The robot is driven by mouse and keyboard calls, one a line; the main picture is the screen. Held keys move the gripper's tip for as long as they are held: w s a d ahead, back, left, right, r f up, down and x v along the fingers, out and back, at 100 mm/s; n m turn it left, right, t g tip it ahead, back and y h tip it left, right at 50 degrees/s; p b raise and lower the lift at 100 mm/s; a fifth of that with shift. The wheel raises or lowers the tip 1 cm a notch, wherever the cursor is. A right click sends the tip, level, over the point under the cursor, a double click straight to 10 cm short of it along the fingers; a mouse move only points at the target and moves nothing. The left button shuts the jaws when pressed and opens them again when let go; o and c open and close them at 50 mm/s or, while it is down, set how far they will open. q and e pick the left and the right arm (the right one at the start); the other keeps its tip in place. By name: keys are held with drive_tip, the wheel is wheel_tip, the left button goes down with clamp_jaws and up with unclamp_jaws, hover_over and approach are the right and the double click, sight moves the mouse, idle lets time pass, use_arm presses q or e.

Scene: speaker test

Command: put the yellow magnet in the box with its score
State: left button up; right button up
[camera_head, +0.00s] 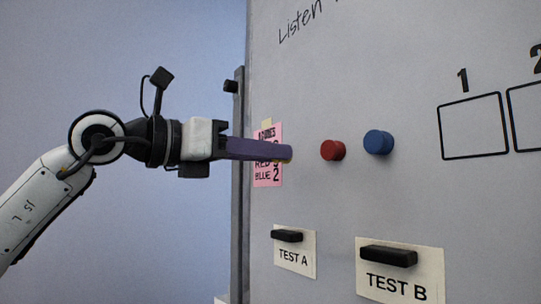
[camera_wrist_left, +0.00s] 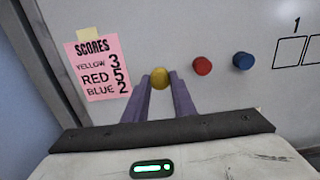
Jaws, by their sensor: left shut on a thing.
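The yellow magnet (camera_wrist_left: 159,79) sits between the fingertips of my left gripper (camera_head: 286,153), which is shut on it at the whiteboard. In the head view only a sliver of yellow shows behind the purple fingers. I cannot tell whether the magnet still touches the board. The pink score note (camera_wrist_left: 97,68) reads yellow 3, red 5, blue 2; my fingers partly cover it in the head view (camera_head: 266,180). Box 1 (camera_head: 473,126) is drawn at the right, with box 2 (camera_head: 526,116) cut off by the frame edge. No box 3 shows. My right gripper is not in view.
A red magnet (camera_head: 333,150) and a blue magnet (camera_head: 379,142) are on the board right of my gripper. Below, black bars hold the sheets TEST A (camera_head: 295,258) and TEST B (camera_head: 400,289). The board's frame (camera_head: 238,180) stands at the left.

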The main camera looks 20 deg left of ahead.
use_arm(q)
drive_tip(key=shift+b+v, duration=0.45)
drive_tip(key=shift+v, duration=0.95)
drive_tip(key=shift+s+a, duration=0.15)
